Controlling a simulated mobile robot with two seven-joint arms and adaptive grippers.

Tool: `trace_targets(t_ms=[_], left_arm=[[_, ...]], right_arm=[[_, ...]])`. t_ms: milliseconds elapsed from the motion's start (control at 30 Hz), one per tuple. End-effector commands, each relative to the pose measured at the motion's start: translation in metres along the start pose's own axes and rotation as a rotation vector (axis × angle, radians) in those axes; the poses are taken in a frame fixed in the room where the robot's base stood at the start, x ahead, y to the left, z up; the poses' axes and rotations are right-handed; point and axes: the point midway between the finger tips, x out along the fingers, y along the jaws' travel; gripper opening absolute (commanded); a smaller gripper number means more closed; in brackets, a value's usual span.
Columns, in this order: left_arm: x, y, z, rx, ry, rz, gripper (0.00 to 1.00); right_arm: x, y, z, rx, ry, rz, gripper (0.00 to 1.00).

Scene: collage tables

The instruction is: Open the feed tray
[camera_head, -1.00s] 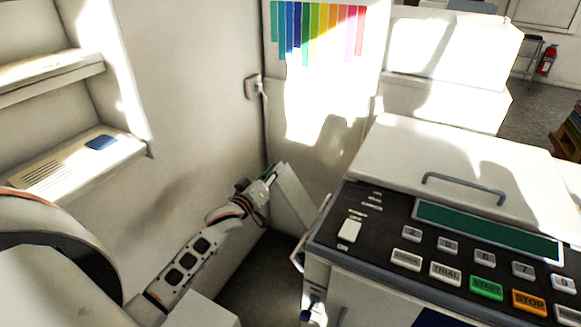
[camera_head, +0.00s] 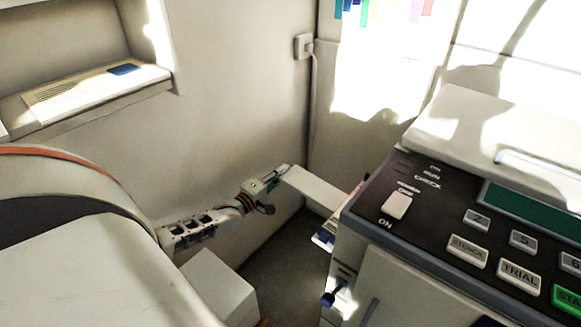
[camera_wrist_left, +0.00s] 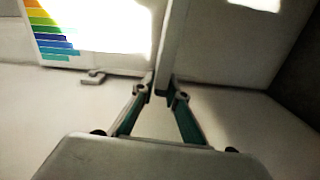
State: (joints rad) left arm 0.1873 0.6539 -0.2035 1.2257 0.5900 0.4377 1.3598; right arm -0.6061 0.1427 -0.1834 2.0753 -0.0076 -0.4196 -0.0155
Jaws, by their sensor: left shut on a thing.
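The feed tray (camera_head: 314,190) is a pale flat panel on the left side of the large copying machine (camera_head: 400,270). It now lies out from the machine, close to flat, with its outer end toward the wall. My left gripper (camera_head: 279,177) is shut on that outer end. In the left wrist view the fingers of my left gripper (camera_wrist_left: 160,92) pinch the thin edge of the tray (camera_wrist_left: 172,40), which runs away from them. The tray's joint with the machine is partly hidden behind the machine's corner. My right gripper is not in view.
The control panel has an ON switch (camera_head: 397,205) and several buttons. A small knob (camera_head: 333,297) sticks out of the machine's side below the tray. A wall socket with a cord (camera_head: 304,46) is behind. A shelf (camera_head: 92,92) is at left. The floor (camera_head: 285,250) below the tray is clear.

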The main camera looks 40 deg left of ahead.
Motion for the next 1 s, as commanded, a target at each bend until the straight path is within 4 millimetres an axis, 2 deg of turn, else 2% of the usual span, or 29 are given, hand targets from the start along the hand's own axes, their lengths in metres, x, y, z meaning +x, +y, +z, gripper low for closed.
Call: trace_targets(t_ms=[33,200,800,833,867,1000], left_arm=[[-0.002,-0.018,0.001,-0.015,-0.002,-0.013,0.00],[-0.002,-0.031,0.002,-0.076,-0.002,-0.009,0.00],[-0.001,-0.037,0.005,-0.114,-0.003,-0.007,0.00],[-0.001,-0.037,0.005,-0.114,-0.003,-0.008,0.21],[-0.001,-0.037,0.005,-0.114,-0.004,-0.008,0.29],[0.000,-0.036,0.004,-0.114,-0.003,-0.005,0.29]], right_arm=[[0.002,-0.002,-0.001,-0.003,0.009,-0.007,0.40],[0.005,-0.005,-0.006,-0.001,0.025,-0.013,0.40],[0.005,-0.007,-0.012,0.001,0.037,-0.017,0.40],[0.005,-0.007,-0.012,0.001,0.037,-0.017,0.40],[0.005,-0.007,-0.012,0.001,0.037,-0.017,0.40],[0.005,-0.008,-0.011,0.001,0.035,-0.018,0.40]])
